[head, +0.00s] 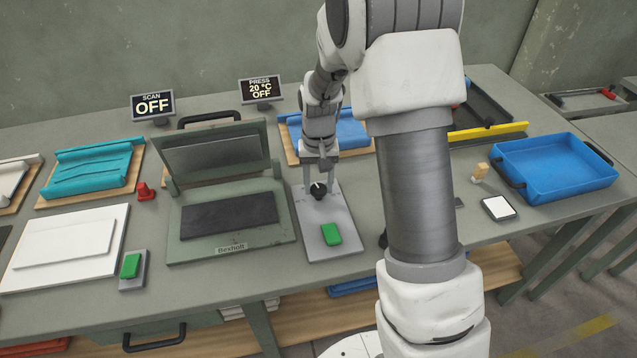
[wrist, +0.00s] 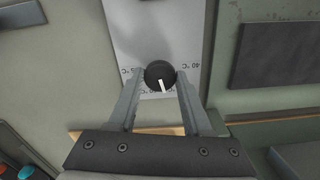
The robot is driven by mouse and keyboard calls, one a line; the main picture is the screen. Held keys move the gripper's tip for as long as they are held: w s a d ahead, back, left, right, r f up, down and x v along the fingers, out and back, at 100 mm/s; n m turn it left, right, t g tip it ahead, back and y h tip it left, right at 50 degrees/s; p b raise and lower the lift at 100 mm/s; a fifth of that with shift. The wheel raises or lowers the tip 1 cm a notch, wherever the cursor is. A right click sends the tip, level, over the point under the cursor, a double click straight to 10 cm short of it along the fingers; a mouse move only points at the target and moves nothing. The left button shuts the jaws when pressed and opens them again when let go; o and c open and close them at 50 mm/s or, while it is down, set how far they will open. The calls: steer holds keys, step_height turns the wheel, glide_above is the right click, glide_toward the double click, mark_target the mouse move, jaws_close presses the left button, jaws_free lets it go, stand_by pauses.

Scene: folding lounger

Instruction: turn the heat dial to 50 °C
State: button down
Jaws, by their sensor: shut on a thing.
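The heat dial (head: 318,191) is a round black knob with a white pointer mark, on a grey control plate (head: 336,213) to the right of the green press. In the wrist view the dial (wrist: 160,74) has its pointer aimed toward the bottom, slightly right. Temperature marks surround it; "40 °C" shows at its right, and the others are too small or covered to read surely. My gripper (head: 319,186) points down over the plate, with its fingers shut on the dial from both sides. The press display (head: 260,90) reads "PRESS 20 °C OFF".
A green button (head: 331,234) sits on the same plate, in front of the dial. The open press (head: 228,190) stands close at left. A blue folded piece (head: 345,132) on a board lies behind, and a blue tray (head: 553,168) stands at right.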

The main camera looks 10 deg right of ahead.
mark_target(319, 188)
steer(key=m, duration=0.4)
steer(key=shift+m+p, duration=0.3)
steer(key=shift+p, duration=0.05)
steer(key=shift+m+p, duration=0.45)
steer(key=shift+m, duration=1.35)
steer(key=shift+c, duration=1.7)
jaws_free()
step_height(319, 188, up, 18)
steer(key=p, duration=0.2)
steer(key=shift+f, duration=0.25)
